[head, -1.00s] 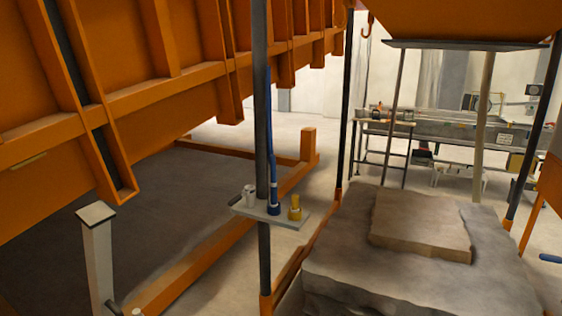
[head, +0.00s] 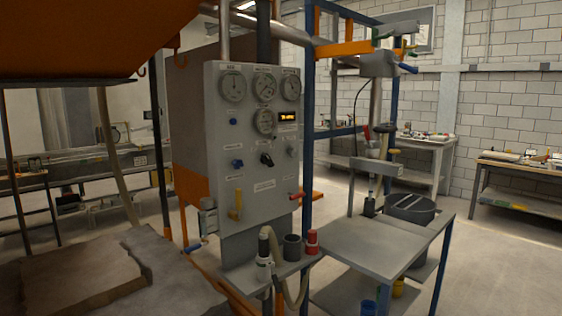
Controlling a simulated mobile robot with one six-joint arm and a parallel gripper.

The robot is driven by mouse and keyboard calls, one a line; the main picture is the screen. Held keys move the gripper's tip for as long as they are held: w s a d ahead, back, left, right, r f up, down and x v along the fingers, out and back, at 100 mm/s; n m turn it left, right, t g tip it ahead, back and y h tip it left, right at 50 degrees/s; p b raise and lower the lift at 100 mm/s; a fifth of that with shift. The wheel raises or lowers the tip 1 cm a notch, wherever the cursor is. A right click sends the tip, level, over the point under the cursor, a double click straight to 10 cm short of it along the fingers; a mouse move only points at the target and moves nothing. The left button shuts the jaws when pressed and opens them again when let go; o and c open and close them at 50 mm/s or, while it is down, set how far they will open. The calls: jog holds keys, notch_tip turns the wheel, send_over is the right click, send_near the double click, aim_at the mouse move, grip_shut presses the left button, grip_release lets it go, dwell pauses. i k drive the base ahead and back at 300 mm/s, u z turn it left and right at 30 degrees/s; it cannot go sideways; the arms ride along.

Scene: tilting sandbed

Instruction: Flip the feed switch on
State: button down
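A grey control panel (head: 250,140) stands upright at the centre of the head view. It carries several round gauges and a small lit orange display (head: 288,116). Below the gauges is a black rotary switch (head: 266,159), with a blue knob (head: 237,163) to its left and a grey knob (head: 291,150) to its right. The small labels are too blurred to read, so I cannot tell which control is the feed switch or how it is set. My gripper is not in view.
A yellow lever (head: 238,204) and a red-handled valve (head: 297,196) stick out of the panel's lower part. A shelf below holds a hose, a dark cup and a red fitting (head: 312,242). A grey table (head: 362,245) stands close at the right. Open floor lies beyond it.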

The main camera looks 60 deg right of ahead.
aim_at(265, 159)
jog(key=z, duration=5.15)
jog(key=i, duration=0.15)
jog(key=u, duration=3.05)
jog(key=k, duration=0.95)
jog(key=u, duration=0.2)
jog(key=i, duration=0.65)
